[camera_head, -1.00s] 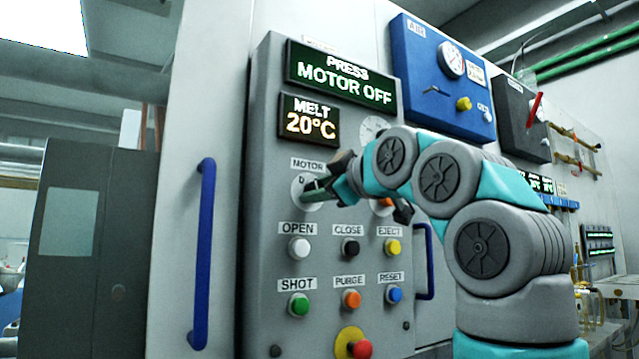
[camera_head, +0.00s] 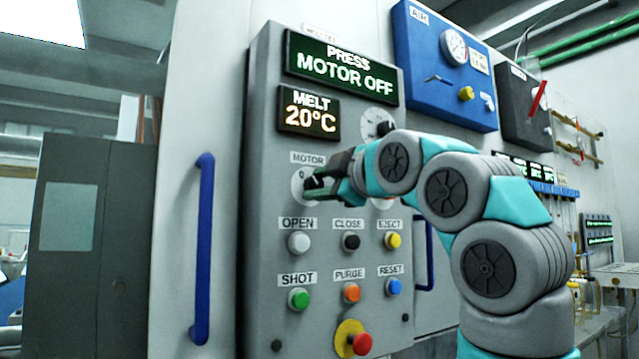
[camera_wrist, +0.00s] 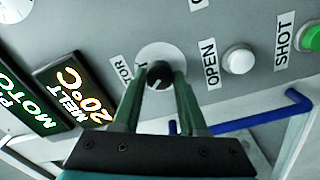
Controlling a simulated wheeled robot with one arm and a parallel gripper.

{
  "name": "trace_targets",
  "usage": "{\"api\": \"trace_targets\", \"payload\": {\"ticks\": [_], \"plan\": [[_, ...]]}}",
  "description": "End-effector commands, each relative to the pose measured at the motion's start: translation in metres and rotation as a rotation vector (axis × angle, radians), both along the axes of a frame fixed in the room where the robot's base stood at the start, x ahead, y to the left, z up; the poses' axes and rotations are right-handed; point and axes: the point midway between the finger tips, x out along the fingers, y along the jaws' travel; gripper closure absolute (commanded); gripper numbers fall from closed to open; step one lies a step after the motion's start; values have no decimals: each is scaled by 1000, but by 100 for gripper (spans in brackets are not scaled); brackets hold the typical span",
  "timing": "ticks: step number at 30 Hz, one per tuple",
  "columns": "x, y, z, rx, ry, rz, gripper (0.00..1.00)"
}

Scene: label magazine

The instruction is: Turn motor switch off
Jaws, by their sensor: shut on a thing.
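The motor switch (camera_wrist: 158,73) is a dark knob on a round white plate under the MOTOR label (camera_head: 308,159). In the wrist view my gripper (camera_wrist: 160,82) has its two green fingers on either side of the knob, shut on it. In the head view my gripper (camera_head: 312,187) reaches in from the right and covers most of the switch. The display (camera_head: 342,72) above reads PRESS MOTOR OFF.
Below the switch are several push buttons, such as the white OPEN button (camera_head: 299,242) and black CLOSE button (camera_head: 350,241). A red emergency button (camera_head: 361,344) sits lower. A blue handle (camera_head: 203,250) stands out at left.

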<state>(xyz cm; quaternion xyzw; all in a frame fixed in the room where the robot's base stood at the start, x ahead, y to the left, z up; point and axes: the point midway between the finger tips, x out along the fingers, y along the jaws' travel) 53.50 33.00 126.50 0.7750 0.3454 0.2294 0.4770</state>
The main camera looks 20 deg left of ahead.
Motion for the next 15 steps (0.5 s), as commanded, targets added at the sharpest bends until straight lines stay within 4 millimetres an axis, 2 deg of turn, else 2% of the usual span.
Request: {"api": "trace_targets", "payload": {"ticks": [3, 4, 11, 15], "plan": [[0, 1, 0, 1, -1, 2, 100], [0, 1, 0, 1, -1, 2, 56], [0, 0, 0, 1, 0, 1, 30], [0, 0, 0, 1, 0, 1, 28]]}}
